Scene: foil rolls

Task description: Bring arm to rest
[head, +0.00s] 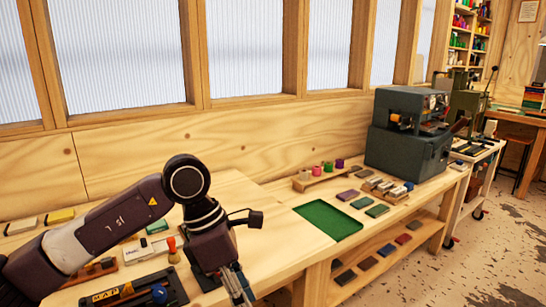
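My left arm comes in from the left over the near end of the wooden workbench (255,192). Its wrist is bent, and my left gripper (239,287) points down near the bottom edge of the head view. The fingers look narrow and close together, but they are small and seen from the side, so I cannot tell whether they are open or shut. I see nothing clearly held in them. My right gripper is not in view.
A green tray (328,223) lies on the bench to the right. Several coloured rolls stand on a wooden rack (320,177) behind it. A grey machine (405,150) stands farther back.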

